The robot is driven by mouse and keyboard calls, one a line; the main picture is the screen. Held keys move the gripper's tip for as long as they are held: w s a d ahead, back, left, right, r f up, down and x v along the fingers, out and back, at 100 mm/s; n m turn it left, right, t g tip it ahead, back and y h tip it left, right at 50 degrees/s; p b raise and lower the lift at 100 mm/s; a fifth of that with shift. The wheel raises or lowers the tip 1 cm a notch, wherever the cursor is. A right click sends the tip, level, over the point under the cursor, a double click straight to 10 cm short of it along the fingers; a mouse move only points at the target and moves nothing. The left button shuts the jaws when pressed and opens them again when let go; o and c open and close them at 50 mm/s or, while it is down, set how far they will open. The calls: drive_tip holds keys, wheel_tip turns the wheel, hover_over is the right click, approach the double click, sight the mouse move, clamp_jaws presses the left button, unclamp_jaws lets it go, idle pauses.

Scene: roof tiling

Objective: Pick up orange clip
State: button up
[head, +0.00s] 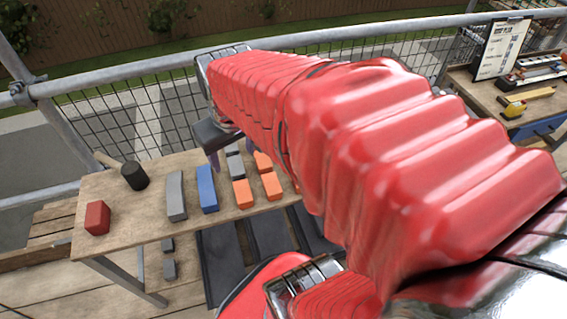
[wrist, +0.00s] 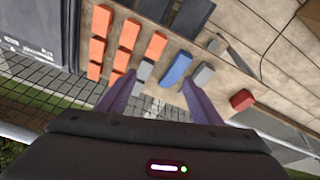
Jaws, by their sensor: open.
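Several orange clips (wrist: 129,33) lie in rows on the wooden bench in the wrist view. In the head view, orange clips (head: 242,193) show just right of the blue block (head: 207,188), partly hidden by my red-sleeved arm. My gripper (wrist: 158,82) is open and empty, its two purple fingers apart and pointing toward the bench. In the wrist view, a grey clip (wrist: 145,70) and the blue block (wrist: 176,68) appear near and between the fingertips, with orange clips just beyond and to the left. In the head view, my gripper (head: 230,158) is over the bench's far edge.
A grey block (head: 176,197), a red block (head: 97,217) and a black-headed mallet (head: 134,176) lie on the bench's left part. A mesh railing (head: 150,115) runs behind the bench. Dark panels (head: 222,262) stand below its front edge. Another bench (head: 520,112) stands at right.

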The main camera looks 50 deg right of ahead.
drive_tip(key=s+d+f+m+g, duration=0.1)
drive_tip(key=s+d+f, duration=0.2)
drive_tip(key=d+f, duration=0.3)
drive_tip(key=s+d+f+m+g+y, duration=0.1)
drive_tip(key=d+f, duration=0.5)
drive_tip(key=d, duration=0.6)
drive_tip(key=shift+s+d+m+g, duration=0.35)
drive_tip(key=shift+s+m+g, duration=0.15)
drive_tip(key=shift+s+m, duration=0.45)
drive_tip(key=shift+s, duration=0.15)
wheel_tip(320, 180, down, 8)
drive_tip(key=shift+f, duration=0.25)
drive_tip(key=shift+f, duration=0.1)
drive_tip(key=shift+w+f, duration=0.2)
drive_tip(key=shift+f, duration=2.3)
